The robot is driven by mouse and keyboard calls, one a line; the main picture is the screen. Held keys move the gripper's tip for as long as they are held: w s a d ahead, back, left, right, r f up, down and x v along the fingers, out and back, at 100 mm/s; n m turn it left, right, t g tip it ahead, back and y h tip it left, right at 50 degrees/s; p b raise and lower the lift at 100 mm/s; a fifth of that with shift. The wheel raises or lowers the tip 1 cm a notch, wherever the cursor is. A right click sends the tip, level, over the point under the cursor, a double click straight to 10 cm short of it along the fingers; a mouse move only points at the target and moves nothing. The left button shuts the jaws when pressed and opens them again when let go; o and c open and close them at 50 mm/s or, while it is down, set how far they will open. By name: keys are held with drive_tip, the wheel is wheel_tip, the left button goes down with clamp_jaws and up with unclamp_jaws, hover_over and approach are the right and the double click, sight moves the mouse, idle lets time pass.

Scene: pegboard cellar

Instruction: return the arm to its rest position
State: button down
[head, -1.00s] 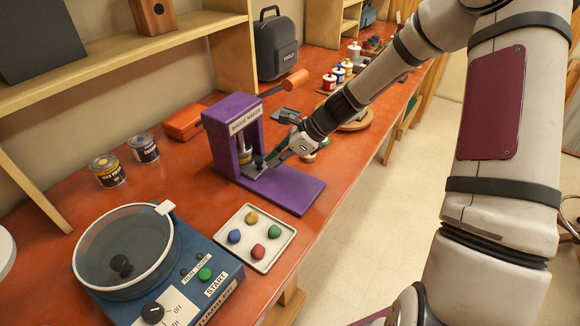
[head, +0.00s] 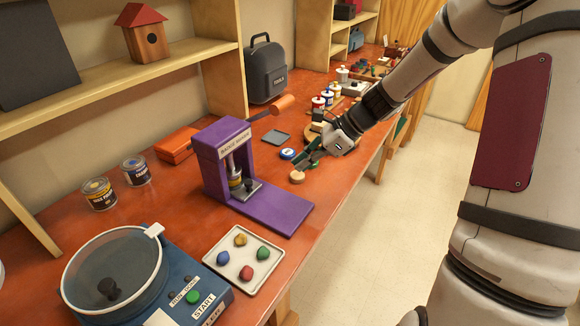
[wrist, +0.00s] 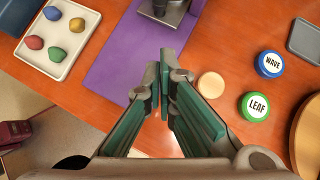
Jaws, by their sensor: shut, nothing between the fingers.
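My gripper (head: 307,163) is shut and empty. In the head view it hangs over the bench to the right of the purple badge maker (head: 262,212). In the wrist view its green-padded fingers (wrist: 160,85) are closed together, pointing toward the badge maker's purple base (wrist: 118,58). A small round wooden disc (wrist: 211,85) lies on the bench just right of the fingertips; it also shows below the gripper in the head view (head: 297,177).
A blue WAVE badge (wrist: 270,64) and a green LEAF badge (wrist: 255,106) lie to the right. A white tray (head: 217,279) holds several coloured stones beside the blue tumbler (head: 213,308). A grey square dish (head: 276,137) lies behind. Floor is clear at right.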

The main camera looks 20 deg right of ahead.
drive_tip(key=shift+s+d+r, duration=0.1)
drive_tip(key=shift+r, duration=0.1)
drive_tip(key=s+a+r+n+h, duration=0.2)
drive_tip(key=s+r+n, duration=0.3)
drive_tip(key=s+n, duration=0.2)
drive_tip(key=s+a+r+n+t+h, duration=0.1)
drive_tip(key=s+a+r+n+h, duration=0.1)
drive_tip(key=s+r+n, duration=0.4)
drive_tip(key=s+a+r+n+h, duration=0.2)
drive_tip(key=s+r+n, duration=0.4)
drive_tip(key=s+n, duration=0.4)
drive_tip(key=s+h, duration=0.1)
drive_tip(key=s, duration=0.3)
